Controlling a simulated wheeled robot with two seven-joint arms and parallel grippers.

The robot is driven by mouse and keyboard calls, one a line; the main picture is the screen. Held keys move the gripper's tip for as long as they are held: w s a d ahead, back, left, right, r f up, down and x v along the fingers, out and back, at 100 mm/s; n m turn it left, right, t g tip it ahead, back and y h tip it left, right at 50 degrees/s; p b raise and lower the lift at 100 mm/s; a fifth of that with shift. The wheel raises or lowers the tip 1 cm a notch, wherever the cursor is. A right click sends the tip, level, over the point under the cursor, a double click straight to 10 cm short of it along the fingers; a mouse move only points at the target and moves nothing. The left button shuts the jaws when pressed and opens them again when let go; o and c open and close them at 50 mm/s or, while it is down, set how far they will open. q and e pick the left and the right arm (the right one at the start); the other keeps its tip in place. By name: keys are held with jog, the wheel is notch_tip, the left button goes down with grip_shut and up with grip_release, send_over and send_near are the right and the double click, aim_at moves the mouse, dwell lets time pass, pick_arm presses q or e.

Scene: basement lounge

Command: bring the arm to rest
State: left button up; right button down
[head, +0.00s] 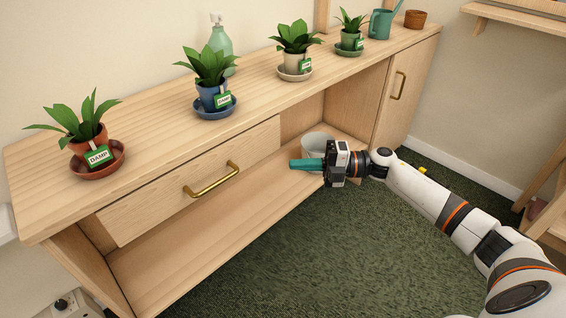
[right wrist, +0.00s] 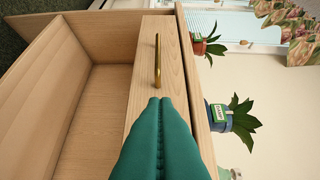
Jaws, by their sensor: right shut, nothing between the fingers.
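My right arm comes in from the right in the head view. Its gripper (head: 307,164), with teal fingers, is in front of the open part of the wooden sideboard (head: 150,107), right of the drawer's brass handle (head: 211,180). The fingers are shut together and empty. In the right wrist view the teal fingers (right wrist: 157,100) meet at their tips, with the brass handle (right wrist: 157,62) beyond them; I cannot tell any contact there, but the head view shows them apart. My left gripper is in neither view.
Potted plants with "DAMP" tags stand on the sideboard top, such as the terracotta one (head: 88,138) and the blue one (head: 211,95). A spray bottle (head: 220,42) and a watering can (head: 381,24) stand behind. A pale pot (head: 318,141) is on the shelf. Green carpet (head: 300,260) is clear.

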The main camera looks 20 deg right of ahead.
jog(key=shift+s+d, duration=0.15)
jog(key=shift+d, duration=0.25)
